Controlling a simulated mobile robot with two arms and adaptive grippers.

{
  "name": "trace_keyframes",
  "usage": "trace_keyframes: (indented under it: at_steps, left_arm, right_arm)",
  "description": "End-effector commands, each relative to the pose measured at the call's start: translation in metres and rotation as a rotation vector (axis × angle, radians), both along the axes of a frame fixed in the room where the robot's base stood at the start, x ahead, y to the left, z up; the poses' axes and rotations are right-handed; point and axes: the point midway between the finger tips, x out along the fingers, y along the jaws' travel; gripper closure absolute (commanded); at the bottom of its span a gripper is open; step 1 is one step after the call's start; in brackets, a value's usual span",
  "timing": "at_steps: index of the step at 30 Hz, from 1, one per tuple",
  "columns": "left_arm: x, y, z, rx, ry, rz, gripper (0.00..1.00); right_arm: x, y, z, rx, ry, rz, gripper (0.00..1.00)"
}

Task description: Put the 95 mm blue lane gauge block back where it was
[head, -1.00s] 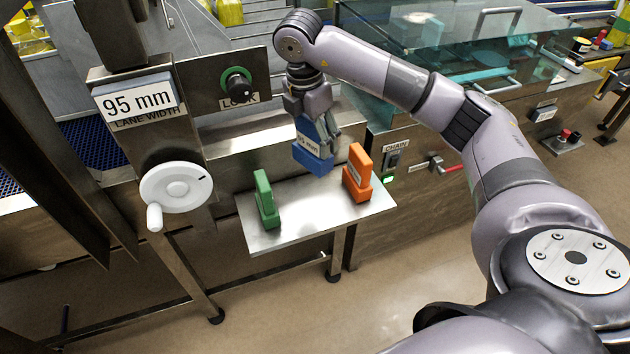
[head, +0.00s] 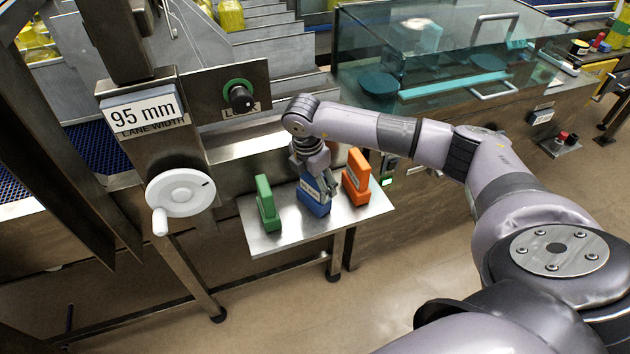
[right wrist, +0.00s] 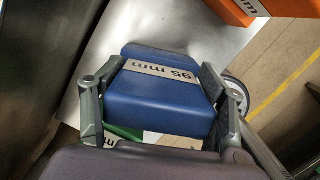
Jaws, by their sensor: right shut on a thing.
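The blue lane gauge block (head: 313,202) is upright between the green block (head: 266,204) and the orange block (head: 356,177), at the small steel shelf (head: 287,239). My right gripper (head: 318,182) is shut on its upper part from above. In the right wrist view the blue block (right wrist: 155,101), with its "95 mm" label, sits between the two fingers (right wrist: 160,108). Its base looks on or very near the shelf; I cannot tell if it touches. My left gripper is not in view.
A white handwheel (head: 181,193) and a "95 mm" lane width display (head: 143,112) are left of the shelf. A black lock knob (head: 240,97) is behind it. The orange block stands close on the right. The shelf's front strip is bare.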

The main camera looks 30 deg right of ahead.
Motion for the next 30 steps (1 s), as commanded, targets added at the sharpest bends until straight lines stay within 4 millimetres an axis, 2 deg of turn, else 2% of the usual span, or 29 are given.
trace_keyframes:
  at_steps: [6,7,15,25,28,30]
  left_arm:
    - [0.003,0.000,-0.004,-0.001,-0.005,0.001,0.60]
    - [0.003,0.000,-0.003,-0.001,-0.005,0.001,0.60]
    - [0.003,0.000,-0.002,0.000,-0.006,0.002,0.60]
    - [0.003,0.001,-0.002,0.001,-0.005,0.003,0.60]
    - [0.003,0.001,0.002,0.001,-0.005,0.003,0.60]
    - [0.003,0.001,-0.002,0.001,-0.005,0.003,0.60]
  right_arm:
    - [0.001,0.000,-0.003,0.001,-0.002,0.000,0.76]
    - [0.000,0.000,-0.003,0.001,-0.001,0.000,0.33]
    - [0.000,0.000,-0.002,0.001,0.000,0.000,0.15]
    - [0.000,0.000,-0.002,0.001,0.000,0.000,0.13]
    - [0.000,0.000,0.004,0.000,-0.001,0.000,0.13]
    - [0.001,0.002,0.010,0.002,-0.005,0.001,0.13]
